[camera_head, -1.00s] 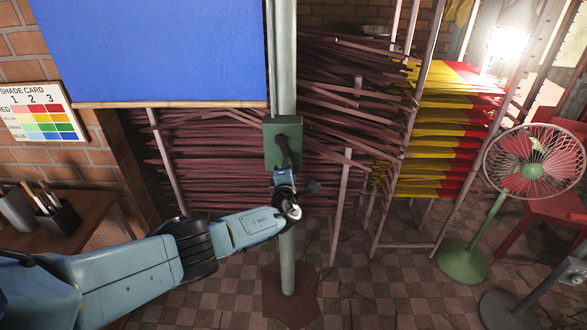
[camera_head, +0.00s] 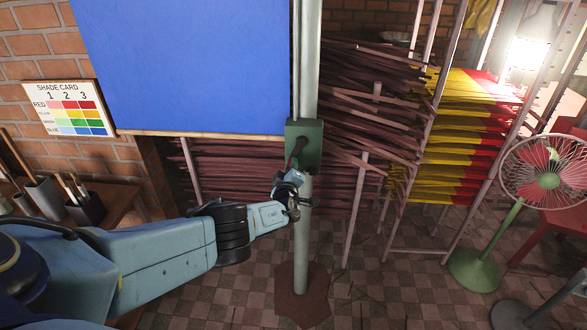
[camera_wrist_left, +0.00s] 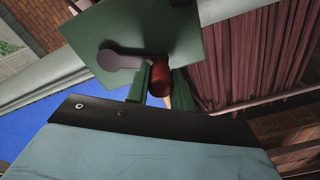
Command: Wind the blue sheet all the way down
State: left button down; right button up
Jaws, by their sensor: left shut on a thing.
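The blue sheet (camera_head: 185,65) hangs flat at the upper left, with a thin wooden bar (camera_head: 212,135) along its bottom edge. The bar's right end is level with the upper part of the green crank box (camera_head: 313,140) on the grey pole (camera_head: 303,235). The dark crank arm (camera_head: 297,152) points down and slightly left from the box. My left gripper (camera_head: 292,188) is at the crank's lower end. In the left wrist view my left gripper (camera_wrist_left: 161,88) is shut around the red-brown crank handle (camera_wrist_left: 160,76), beside the grey crank arm (camera_wrist_left: 122,60). My right gripper is out of view.
A shade card (camera_head: 72,108) hangs on the brick wall at left, above a wooden table (camera_head: 128,195) with cups. Racks of incense bundles (camera_head: 465,140) stand behind the pole. A green fan (camera_head: 480,265) is at right. Checkered floor (camera_head: 390,290) is open around the pole.

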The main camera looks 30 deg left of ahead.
pick_arm(q)
jog(key=shift+a, duration=0.2)
dwell(0.4)
jog(key=c, duration=1.2)
grip_release()
jog(key=shift+s, duration=0.1)
jog(key=p+v, duration=0.4)
jog(key=v, duration=0.9)
jog(key=shift+s+p, duration=0.15)
jog(key=shift+p, duration=0.25)
